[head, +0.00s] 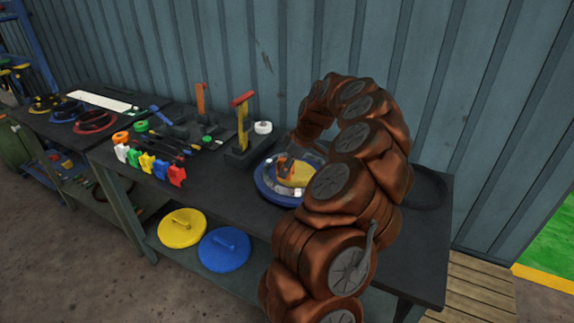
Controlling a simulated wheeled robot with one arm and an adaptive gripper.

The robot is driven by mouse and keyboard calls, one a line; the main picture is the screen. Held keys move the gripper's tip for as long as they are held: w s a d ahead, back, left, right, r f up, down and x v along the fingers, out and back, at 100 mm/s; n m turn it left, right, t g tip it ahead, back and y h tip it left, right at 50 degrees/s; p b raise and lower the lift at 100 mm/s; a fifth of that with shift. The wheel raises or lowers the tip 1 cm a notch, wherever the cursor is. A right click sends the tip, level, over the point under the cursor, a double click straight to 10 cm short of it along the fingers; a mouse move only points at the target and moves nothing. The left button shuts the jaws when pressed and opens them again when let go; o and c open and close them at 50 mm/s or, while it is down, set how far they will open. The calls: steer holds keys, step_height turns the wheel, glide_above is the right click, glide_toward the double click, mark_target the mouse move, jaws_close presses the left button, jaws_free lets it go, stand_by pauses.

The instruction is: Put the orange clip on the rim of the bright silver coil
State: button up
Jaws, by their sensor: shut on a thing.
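My gripper (287,166) is low over a round blue-rimmed dish (264,190) on the bench, partly hidden behind my copper-brown arm. It is shut on a small orange piece, which looks like the orange clip (282,164). A yellow block or core (300,176) shows inside the dish, right beside the gripper. A small pale, bright patch (299,192) shows at the dish's near side. I cannot tell whether it is part of the bright silver coil. The coil is otherwise not clearly visible, and whether the clip touches a rim cannot be told.
A row of coloured clips (147,163) lies along the bench's front edge. Yellow (182,228) and blue (224,249) lids lie on the lower shelf. A corrugated wall rises behind.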

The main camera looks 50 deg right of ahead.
glide_above(285, 189)
steer(key=shift+s+d+f+p, duration=0.1)
steer(key=shift+s+f+p, duration=0.1)
steer(key=shift+f, duration=0.85)
steer(key=shift+s+f+p, duration=0.1)
steer(key=shift+f+p, duration=0.1)
steer(key=shift+f, duration=0.8)
steer(key=shift+w+f+b, duration=0.1)
steer(key=shift+f+b, duration=1)
steer(key=shift+f, duration=0.2)
steer(key=shift+d+b, duration=0.1)
steer(key=shift+b, duration=0.6)
steer(key=shift+f+b, duration=0.35)
steer(key=shift+b, duration=0.2)
steer(key=o, duration=1.1)
steer(key=shift+r, duration=0.1)
